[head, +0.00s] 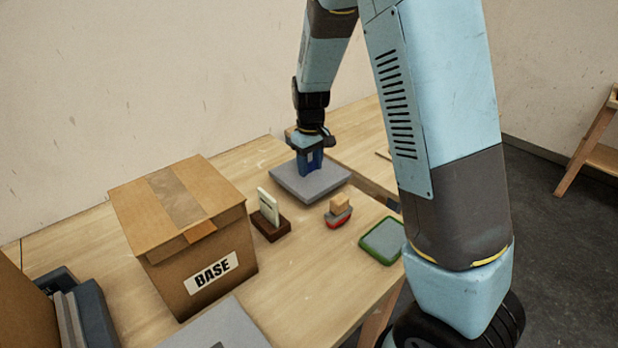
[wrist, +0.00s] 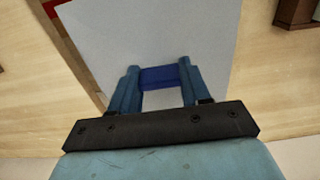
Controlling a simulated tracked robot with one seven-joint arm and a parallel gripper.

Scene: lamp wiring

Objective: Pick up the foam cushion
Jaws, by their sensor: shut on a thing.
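The foam cushion (head: 291,184) appears to be the flat light-grey square slab near the back of the wooden table. A small blue block (wrist: 163,78) stands at its middle, seemingly its grip. My gripper (head: 311,160) points down over the slab, its blue fingers closed on the two sides of this block. In the wrist view my gripper (wrist: 160,88) has the block between its fingertips, with the pale slab (wrist: 215,35) spread out beyond. Whether the slab rests on the table or hangs slightly above it, I cannot tell.
A cardboard box marked BASE (head: 190,240) stands left of the slab. In front are a brown holder with a white card (head: 270,222), a red item with a tan block (head: 339,212) and a green-rimmed tray (head: 384,240). A grey panel (head: 215,328) lies at the front.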

